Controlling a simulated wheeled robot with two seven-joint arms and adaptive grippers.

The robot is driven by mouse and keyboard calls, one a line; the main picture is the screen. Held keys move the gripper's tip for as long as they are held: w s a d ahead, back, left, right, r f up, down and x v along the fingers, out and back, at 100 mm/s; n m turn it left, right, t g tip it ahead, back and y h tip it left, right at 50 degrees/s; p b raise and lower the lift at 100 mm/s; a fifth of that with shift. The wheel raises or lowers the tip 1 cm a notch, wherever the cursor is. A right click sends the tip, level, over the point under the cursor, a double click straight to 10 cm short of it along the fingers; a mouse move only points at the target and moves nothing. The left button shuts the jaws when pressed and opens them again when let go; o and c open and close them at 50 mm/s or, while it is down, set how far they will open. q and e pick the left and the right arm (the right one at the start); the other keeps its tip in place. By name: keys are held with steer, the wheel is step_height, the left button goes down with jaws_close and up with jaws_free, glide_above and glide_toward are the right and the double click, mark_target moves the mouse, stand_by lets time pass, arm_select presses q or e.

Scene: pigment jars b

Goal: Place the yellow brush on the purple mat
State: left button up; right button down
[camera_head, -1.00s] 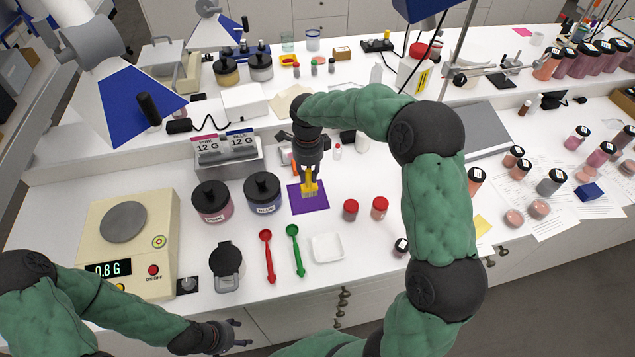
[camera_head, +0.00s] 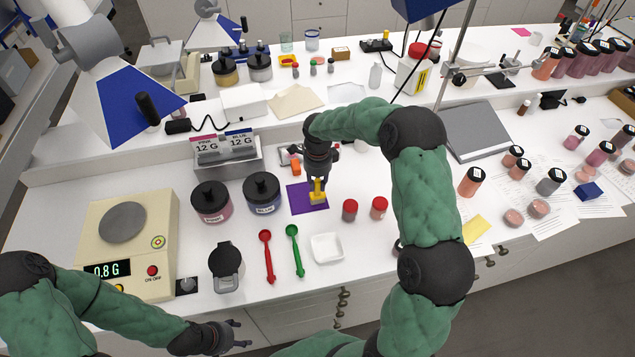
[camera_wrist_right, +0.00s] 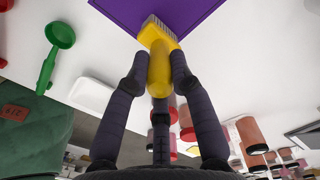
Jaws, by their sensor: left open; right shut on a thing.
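The yellow brush (camera_head: 318,196) is held by my right gripper (camera_head: 318,181), which is shut on its handle. The purple mat (camera_head: 300,204) lies flat on the white bench. In the head view the brush is over the mat's right part; I cannot tell if it touches. In the right wrist view the fingers grip the yellow handle (camera_wrist_right: 160,72), and the pale bristles point to the purple mat (camera_wrist_right: 190,12). My left gripper (camera_head: 238,337) is open and empty at the bench's front edge.
Two dark-lidded jars (camera_head: 262,193) stand left of the mat. Two red-capped jars (camera_head: 379,208) stand to its right. A red spoon (camera_head: 267,257), a green spoon (camera_head: 295,250) and a white dish (camera_head: 326,248) lie in front. A scale (camera_head: 124,240) stands at left.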

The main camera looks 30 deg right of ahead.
steer(key=shift+f, duration=0.1)
steer(key=c, duration=1.1)
jaws_free()
step_height(320, 180, up, 12)
steer(key=shift+r+p, duration=0.1)
steer(key=shift+p, duration=0.2)
